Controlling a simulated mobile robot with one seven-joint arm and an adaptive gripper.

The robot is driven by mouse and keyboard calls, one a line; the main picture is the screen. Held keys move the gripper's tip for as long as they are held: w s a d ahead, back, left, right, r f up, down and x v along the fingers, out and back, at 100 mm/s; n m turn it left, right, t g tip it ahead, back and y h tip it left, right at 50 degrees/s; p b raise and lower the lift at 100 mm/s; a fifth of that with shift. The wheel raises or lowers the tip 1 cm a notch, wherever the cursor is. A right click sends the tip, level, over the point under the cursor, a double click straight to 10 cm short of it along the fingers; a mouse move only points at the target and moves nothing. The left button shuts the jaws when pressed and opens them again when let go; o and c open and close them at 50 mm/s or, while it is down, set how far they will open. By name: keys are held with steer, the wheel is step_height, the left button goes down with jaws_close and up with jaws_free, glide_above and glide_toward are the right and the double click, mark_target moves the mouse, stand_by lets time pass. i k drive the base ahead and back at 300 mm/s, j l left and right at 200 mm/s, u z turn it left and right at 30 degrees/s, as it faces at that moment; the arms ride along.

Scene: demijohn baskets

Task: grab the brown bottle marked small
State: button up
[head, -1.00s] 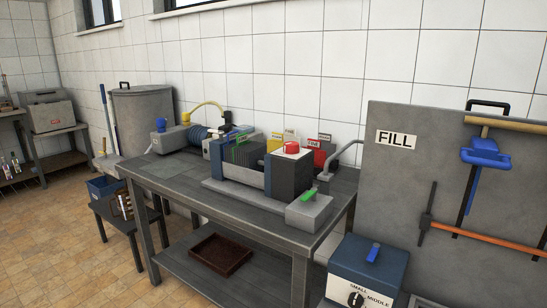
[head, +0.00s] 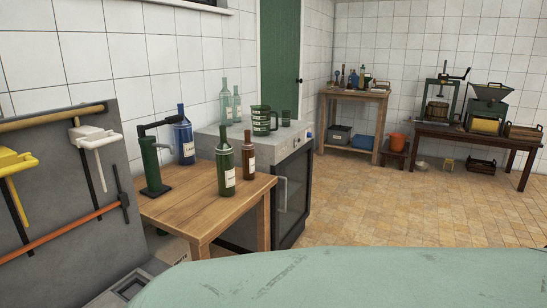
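A small brown bottle (head: 248,160) with a pale label stands upright near the right end of a wooden table (head: 203,205). Its label is too small to read. A taller green bottle (head: 225,168) with a white label stands just left of it, close beside it. A blue bottle (head: 184,140) with a white label stands farther back on the left. My gripper is not in view.
A green corking device (head: 150,163) with a black lever stands on the table's left. Behind is a grey cabinet (head: 292,190) with pale green bottles (head: 226,104) and green mugs (head: 262,121) on top. A grey tool panel (head: 75,190) stands left. The tiled floor (head: 390,205) is open at right.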

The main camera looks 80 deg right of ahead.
mark_target(248, 149)
steer(key=z, duration=2.4)
steer(key=i+l, duration=0.3)
steer(key=i+l+u, duration=0.15)
steer(key=i+l, duration=0.4)
steer(key=l, duration=0.15)
steer(key=i+l+u, duration=0.15)
steer(key=i+l, duration=0.35)
steer(key=l, duration=0.25)
steer(key=i+l+u, duration=0.15)
steer(key=l, duration=0.25)
steer(key=i+l, duration=0.35)
